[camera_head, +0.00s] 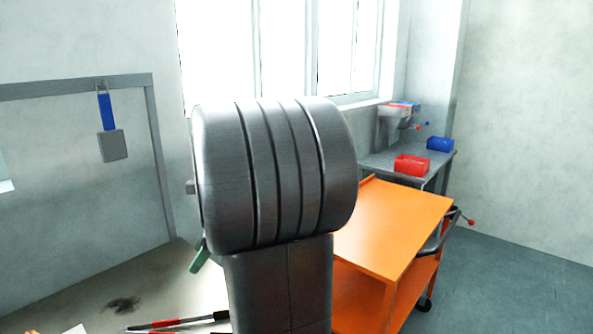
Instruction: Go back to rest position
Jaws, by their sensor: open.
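A large dark grey ribbed cylinder on a thick upright, which looks like part of my own arm (275,175), fills the middle of the head view. My gripper does not show in this view. The arm part hides what lies behind it, including part of the workbench and of the orange cart.
An orange cart (400,215) stands right of the arm. Behind it, a grey table (375,160) holds a red bin (412,165) and a blue bin (440,144). A workbench (150,280) with a red-and-black tool (178,322) lies lower left. Floor at right is clear.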

